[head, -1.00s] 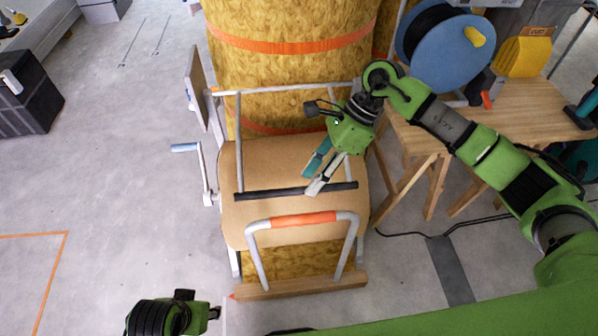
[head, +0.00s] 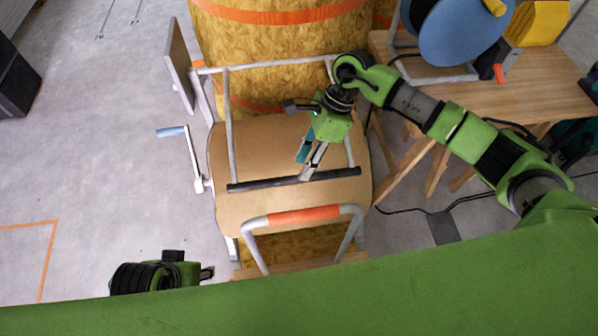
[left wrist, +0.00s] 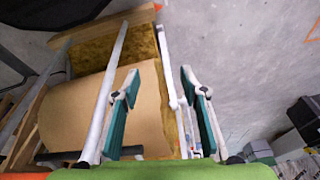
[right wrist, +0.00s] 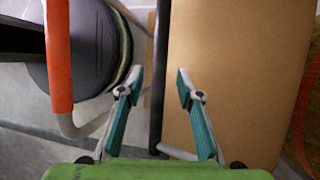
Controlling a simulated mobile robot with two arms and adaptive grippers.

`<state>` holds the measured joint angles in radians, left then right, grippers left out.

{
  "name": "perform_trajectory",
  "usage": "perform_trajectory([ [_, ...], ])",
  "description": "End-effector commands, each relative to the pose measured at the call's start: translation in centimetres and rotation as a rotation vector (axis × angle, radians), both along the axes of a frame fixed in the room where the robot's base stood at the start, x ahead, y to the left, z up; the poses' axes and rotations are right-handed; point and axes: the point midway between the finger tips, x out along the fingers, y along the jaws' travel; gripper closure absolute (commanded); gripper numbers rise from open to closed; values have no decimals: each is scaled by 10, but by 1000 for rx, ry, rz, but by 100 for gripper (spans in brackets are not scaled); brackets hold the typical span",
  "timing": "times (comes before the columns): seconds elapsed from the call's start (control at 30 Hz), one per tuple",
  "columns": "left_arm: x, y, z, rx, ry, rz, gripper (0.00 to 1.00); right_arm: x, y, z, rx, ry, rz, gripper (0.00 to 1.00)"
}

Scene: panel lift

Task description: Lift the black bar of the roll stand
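The black bar (head: 265,183) of the roll stand lies across the front of the large brown roll (head: 245,150), held between grey side arms. My right gripper (head: 304,170) is at the bar, right of its middle, pointing down. In the right wrist view the bar (right wrist: 158,75) runs lengthwise between its open, separated fingertips (right wrist: 159,78). I cannot tell how deep the bar sits between the fingers. My left gripper (head: 206,273) is low at the left in the head view, away from the bar. Its fingers are apart and empty in the left wrist view (left wrist: 159,80).
An orange-gripped grey handle (head: 303,215) arches in front of the bar. A crank with a blue grip (head: 171,131) sticks out left. A wooden table (head: 465,105) with a blue reel (head: 463,35) stands right. Tall yellow rolls (head: 285,40) stand behind. The floor at left is mostly clear.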

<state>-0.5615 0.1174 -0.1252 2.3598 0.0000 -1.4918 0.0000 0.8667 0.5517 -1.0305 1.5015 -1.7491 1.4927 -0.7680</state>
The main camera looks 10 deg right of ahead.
Motion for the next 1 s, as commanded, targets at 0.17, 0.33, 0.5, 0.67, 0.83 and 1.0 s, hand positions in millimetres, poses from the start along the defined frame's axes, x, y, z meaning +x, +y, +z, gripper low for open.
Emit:
perform_trajectory([
  [0.17,-3,1,12,-1,-7,1,60,-5,11,-26,1,1,-1,67],
  [0.33,-5,1,18,0,-9,1,60,-7,15,-35,1,0,0,67],
  [0.5,-6,1,19,0,-10,1,60,-7,16,-37,1,-1,-1,67],
  [0.67,-5,1,19,0,-10,1,60,-7,16,-37,0,-1,0,75],
  [0.83,-5,1,19,0,-10,1,60,-7,16,-37,0,-1,0,100],
  [1.0,-5,1,20,0,-11,1,60,-7,16,-35,0,2,0,100],
])
